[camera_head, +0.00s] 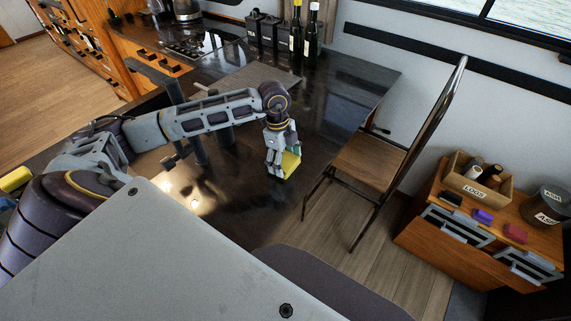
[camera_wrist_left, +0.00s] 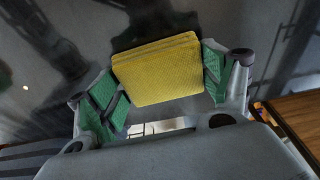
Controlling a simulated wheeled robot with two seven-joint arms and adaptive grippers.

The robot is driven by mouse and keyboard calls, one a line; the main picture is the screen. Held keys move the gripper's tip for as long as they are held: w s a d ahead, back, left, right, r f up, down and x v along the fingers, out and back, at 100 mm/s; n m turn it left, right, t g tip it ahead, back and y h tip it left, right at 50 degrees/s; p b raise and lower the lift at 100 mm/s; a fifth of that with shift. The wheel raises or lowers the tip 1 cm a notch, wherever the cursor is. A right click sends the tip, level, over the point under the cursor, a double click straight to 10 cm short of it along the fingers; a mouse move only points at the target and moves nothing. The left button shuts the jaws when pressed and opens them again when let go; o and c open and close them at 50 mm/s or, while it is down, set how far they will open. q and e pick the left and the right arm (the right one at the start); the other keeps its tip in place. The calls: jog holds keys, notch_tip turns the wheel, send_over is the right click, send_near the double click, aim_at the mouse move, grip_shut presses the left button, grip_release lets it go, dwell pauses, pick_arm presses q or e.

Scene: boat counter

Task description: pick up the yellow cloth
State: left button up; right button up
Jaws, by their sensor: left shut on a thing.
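The yellow cloth (camera_head: 291,163) is a small folded square at the end of my left arm, over the dark glossy counter (camera_head: 225,185). My left gripper (camera_head: 283,165) is shut on it. In the left wrist view the yellow cloth (camera_wrist_left: 158,70) sits between the green finger pads of my left gripper (camera_wrist_left: 160,88). I cannot tell for sure whether the cloth touches the counter or is a little above it. My right gripper is not in view.
A wooden chair (camera_head: 369,165) stands right of the counter. Dark bottles (camera_head: 311,38) and black canisters (camera_head: 262,30) stand at the back. A grey board (camera_head: 262,77) lies behind my left arm. A wooden cabinet (camera_head: 415,240) with a crate (camera_head: 463,180) is at right.

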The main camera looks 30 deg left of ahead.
aim_at(285, 161)
pick_arm(q)
notch_tip(285, 161, up, 9)
jog(key=shift+f+b, duration=0.2)
jog(key=shift+b, duration=0.2)
jog(key=shift+r, duration=0.7)
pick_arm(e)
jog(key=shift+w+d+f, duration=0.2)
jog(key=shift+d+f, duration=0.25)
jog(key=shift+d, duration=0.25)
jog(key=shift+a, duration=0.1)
